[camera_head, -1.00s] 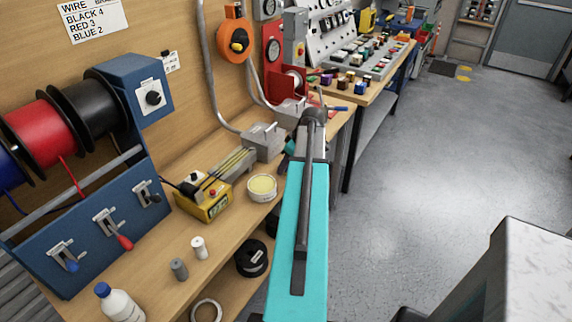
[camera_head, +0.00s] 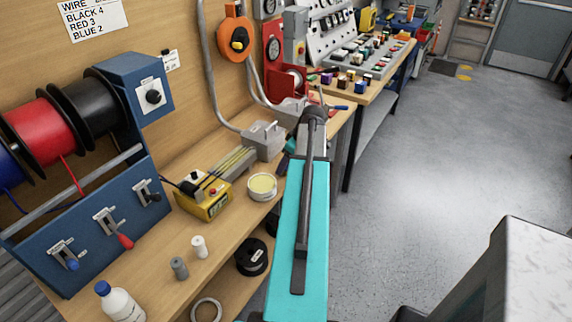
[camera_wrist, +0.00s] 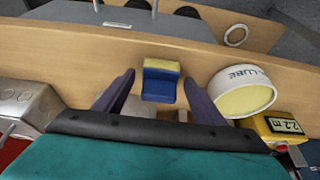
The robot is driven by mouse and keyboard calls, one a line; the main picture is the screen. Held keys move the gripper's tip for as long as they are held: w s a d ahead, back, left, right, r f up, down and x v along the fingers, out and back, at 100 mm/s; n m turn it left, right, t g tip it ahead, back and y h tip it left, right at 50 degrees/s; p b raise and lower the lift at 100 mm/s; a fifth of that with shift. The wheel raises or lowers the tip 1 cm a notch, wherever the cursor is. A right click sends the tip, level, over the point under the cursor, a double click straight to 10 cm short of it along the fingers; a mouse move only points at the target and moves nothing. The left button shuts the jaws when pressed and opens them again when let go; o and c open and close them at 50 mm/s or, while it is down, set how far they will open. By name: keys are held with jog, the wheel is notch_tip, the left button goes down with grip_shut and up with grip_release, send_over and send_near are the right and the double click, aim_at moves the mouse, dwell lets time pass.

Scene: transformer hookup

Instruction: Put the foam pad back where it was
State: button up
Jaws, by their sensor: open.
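In the wrist view a small blue block with a yellow top (camera_wrist: 160,80) stands on the wooden bench near its edge. The yellow part may be the foam pad; I cannot tell for sure. My gripper (camera_wrist: 162,84) is open, with one dark finger on each side of the block. Clear gaps show between the fingers and the block, and nothing is held. In the head view my own arm hides most of the gripper and the block.
A round tub of yellowish paste (camera_wrist: 243,92) sits close to the right finger, with a yellow meter (camera_wrist: 285,127) beside it. A grey metal box (camera_wrist: 25,105) is at the left. In the head view the tub (camera_head: 262,186) stands left of my arm.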

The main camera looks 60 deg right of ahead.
jog(key=b+v, duration=0.2)
jog(key=v, duration=0.9)
jog(key=shift+s+r, duration=0.2)
dwell(0.8)
